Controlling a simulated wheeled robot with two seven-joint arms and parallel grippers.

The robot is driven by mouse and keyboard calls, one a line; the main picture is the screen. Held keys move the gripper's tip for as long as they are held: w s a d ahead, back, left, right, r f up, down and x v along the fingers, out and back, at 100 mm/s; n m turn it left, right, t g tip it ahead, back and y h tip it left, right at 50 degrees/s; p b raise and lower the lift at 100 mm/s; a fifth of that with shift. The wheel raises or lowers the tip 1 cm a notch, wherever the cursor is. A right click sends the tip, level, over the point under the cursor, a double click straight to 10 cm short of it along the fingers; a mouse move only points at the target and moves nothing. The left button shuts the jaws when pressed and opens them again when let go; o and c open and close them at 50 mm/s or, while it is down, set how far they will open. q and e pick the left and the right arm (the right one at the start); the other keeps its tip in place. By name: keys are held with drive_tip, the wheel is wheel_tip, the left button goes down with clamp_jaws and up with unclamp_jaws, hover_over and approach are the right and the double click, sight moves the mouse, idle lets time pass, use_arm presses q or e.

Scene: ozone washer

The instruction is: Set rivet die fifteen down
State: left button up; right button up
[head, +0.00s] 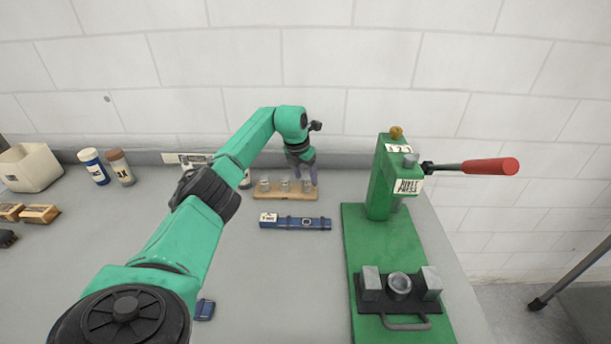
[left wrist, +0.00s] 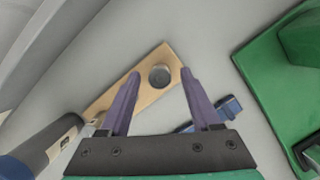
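A wooden rack (head: 285,195) holds a row of small metal dies near the back of the bench. A left die (head: 264,184), a middle die (head: 284,185) and a right die (head: 307,186) show; their markings are too small to read. My left gripper (head: 310,174) points down at the rack's right end. In the left wrist view, my left gripper (left wrist: 158,75) has its purple fingers apart, and one round grey die (left wrist: 160,76) on the rack (left wrist: 140,88) shows between them. I cannot tell whether they touch it. My right gripper is out of view.
A green press (head: 385,240) with a red handle (head: 490,166) stands to the right, a metal seat (head: 399,285) on its base. A blue tool (head: 300,223) lies before the rack. Bottles (head: 94,166) and a white bin (head: 30,167) stand left. Bench between is clear.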

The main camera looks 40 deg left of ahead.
use_arm(q)
drive_tip(key=shift+r, duration=0.5)
drive_tip(key=b+v, duration=0.1)
drive_tip(key=v, duration=1)
drive_tip(key=shift+b, duration=0.3)
drive_tip(key=shift+s+r, duration=0.1)
